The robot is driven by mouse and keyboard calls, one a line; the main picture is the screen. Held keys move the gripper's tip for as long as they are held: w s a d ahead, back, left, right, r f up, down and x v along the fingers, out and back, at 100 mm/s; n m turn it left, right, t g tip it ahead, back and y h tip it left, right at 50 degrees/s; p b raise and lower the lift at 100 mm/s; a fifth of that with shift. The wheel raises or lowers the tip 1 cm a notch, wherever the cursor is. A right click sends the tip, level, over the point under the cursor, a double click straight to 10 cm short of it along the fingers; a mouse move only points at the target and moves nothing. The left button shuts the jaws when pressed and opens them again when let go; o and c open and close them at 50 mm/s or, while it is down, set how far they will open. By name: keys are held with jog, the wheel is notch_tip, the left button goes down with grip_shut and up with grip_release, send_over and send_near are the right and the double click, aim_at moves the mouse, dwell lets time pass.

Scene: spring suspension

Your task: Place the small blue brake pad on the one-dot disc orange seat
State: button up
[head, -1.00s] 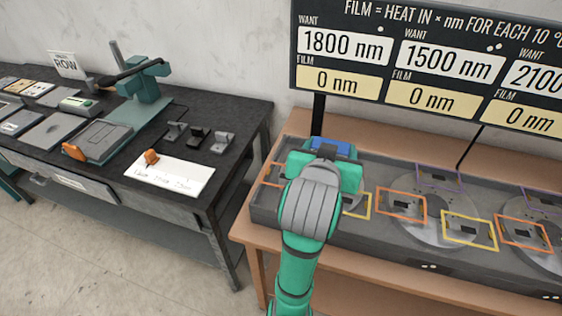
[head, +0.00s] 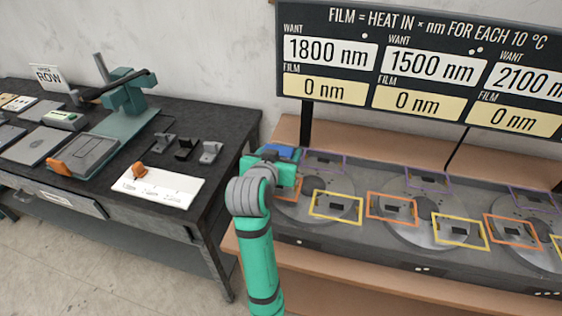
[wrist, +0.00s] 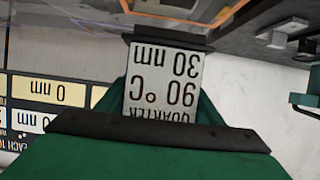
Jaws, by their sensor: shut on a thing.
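My gripper (head: 268,172) is at the left end of the disc tray in the head view, shut on the small blue brake pad (head: 284,152). Only part of the pad shows, past the far side of the gripper. In the wrist view, a pale labelled face (wrist: 163,82) reading "QUARTER 90 °C 30 nm" shows upside down between the jaws. The one-dot disc (head: 295,212) is the leftmost disc, partly behind my gripper. Its orange seat (head: 290,197) is mostly hidden by the gripper. I cannot tell whether the pad touches anything there.
More discs with orange, yellow and purple frames lie to the right in the grey tray (head: 340,250). A film board (head: 420,60) stands behind. The dark bench (head: 235,125) at left holds a green press (head: 125,95), several grey and black blocks and a white card (head: 170,190).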

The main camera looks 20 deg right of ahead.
jog(key=shift+w+a+f, duration=0.1)
jog(key=shift+w+f, duration=0.05)
jog(key=shift+f, duration=0.1)
jog(key=shift+w+f, duration=0.15)
jog(key=shift+f, duration=1.55)
jog(key=shift+f, duration=0.15)
jog(key=o, duration=1.3)
jog(key=shift+r, duration=0.25)
jog(key=v, duration=1.1)
jog(key=shift+s+a+r, duration=0.1)
jog(key=shift+s+a, duration=0.1)
jog(key=shift+s, duration=0.15)
